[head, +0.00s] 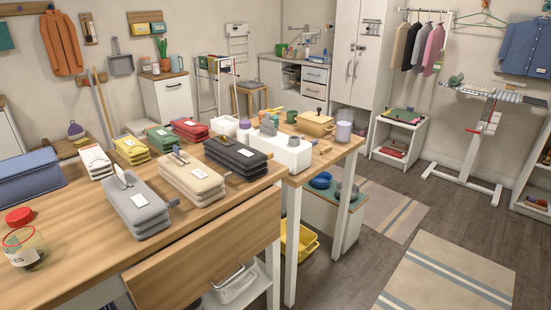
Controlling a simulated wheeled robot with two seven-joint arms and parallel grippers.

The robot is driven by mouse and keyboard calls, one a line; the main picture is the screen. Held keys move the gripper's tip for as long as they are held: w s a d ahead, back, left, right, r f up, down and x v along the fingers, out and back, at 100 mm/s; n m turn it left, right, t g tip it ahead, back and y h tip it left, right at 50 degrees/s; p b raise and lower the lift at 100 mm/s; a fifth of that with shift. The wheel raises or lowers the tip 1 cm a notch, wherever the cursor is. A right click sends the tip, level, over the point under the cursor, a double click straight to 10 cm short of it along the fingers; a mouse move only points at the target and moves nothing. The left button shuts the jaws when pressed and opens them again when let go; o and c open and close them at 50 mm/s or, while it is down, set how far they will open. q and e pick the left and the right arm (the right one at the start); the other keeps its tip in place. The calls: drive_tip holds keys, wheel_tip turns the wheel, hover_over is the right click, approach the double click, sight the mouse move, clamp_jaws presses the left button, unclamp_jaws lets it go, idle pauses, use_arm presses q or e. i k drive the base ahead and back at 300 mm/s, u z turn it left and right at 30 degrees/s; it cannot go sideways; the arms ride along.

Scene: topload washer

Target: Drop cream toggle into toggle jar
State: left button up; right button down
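A clear glass jar (24,250) stands at the near left of the wooden table. Its white label shows letters ending in "LES", and something dark lies in its bottom. A red lid (19,216) is just behind the jar, apart from its mouth. I cannot make out a cream toggle for sure; the small pieces on the folded stacks are too small to tell. Neither of my grippers is in view.
Folded stacks in grey (137,205), beige (192,179) and black (236,155) line the wooden table (95,252). A blue bundle (27,172) lies at the left. The tabletop between jar and grey stack is clear. A yellow bin (299,243) sits below.

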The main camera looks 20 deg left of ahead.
sight(30, 261)
drive_tip(key=i, duration=1)
drive_tip(key=u, duration=2.1)
